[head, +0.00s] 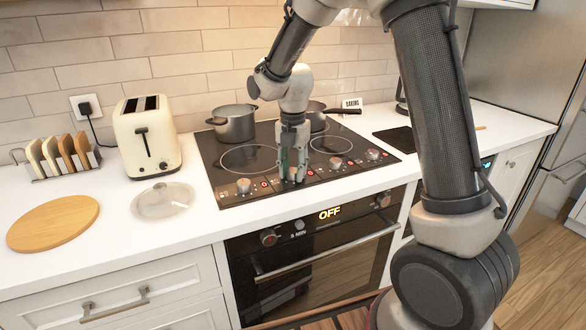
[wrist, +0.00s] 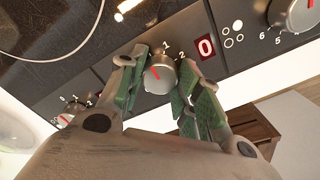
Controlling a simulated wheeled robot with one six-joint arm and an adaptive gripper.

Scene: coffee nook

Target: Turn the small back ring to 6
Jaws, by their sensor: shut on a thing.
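The cooktop (head: 228,172) has a front strip with several grey knobs, red displays and ring symbols. My gripper (head: 293,160) reaches down onto the second knob from the left. In the wrist view my gripper (wrist: 160,85) has its green-padded fingers around that knob (wrist: 160,74), shut on it. The knob's red mark points up and left in that view, and the red display (wrist: 206,46) beside it reads 0. Numbers 1 and 2 show by the knob; its other numbers are hidden. I cannot tell from these views which ring this knob serves.
A pot (head: 233,124) stands at the back left and a pan (head: 316,118) at the back right. Neighbouring knobs (head: 243,186) (head: 336,163) sit close on both sides. A glass lid (head: 163,200), toaster (head: 146,135) and round board (head: 52,223) are on the left counter.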

